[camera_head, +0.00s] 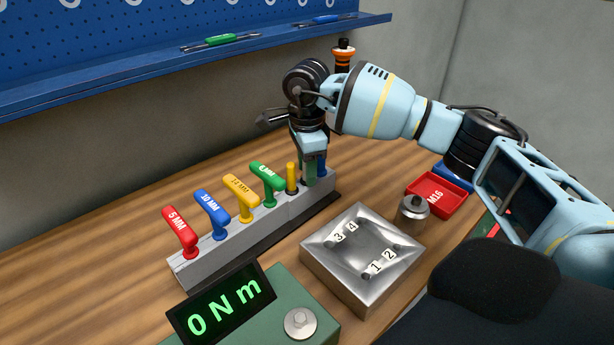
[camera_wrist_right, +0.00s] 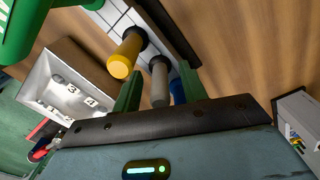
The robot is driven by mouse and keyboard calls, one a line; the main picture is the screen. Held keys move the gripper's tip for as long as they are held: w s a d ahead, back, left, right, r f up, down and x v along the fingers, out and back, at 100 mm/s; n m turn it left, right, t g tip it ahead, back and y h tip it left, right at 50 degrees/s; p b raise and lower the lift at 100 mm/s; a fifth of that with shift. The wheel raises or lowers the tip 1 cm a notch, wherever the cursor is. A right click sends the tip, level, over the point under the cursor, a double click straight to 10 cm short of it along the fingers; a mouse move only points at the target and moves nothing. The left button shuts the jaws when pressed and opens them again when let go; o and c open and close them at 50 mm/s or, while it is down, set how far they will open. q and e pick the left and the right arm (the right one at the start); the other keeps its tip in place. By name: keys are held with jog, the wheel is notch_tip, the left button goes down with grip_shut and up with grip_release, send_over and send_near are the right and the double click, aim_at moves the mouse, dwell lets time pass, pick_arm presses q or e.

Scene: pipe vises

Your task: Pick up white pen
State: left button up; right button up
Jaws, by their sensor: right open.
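A whitish-grey pen (camera_wrist_right: 159,80) stands in the grey holder (camera_head: 235,233). In the right wrist view it shows between the two green fingers of my right gripper (camera_wrist_right: 158,92), which is open around it; whether either finger touches it I cannot tell. In the head view my right gripper (camera_head: 310,165) points down at the far right end of the holder and hides the pen. A yellow pen (camera_head: 292,178) stands just left of the gripper. A blue pen (camera_head: 322,165) stands close on the other side. My left gripper is out of view.
Red, blue, yellow and green T-handles (camera_head: 238,195) fill the holder's left part. A metal tray (camera_head: 362,255) with numbered spots, a metal cylinder (camera_head: 413,210) and a red M16 bin (camera_head: 436,195) are to the right. A torque display (camera_head: 225,303) is in front. A blue shelf (camera_head: 200,58) hangs behind.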

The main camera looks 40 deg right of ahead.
jog(key=c, duration=0.9)
notch_tip(320, 180, up, 10)
jog(key=shift+r, duration=0.1)
dwell(0.5)
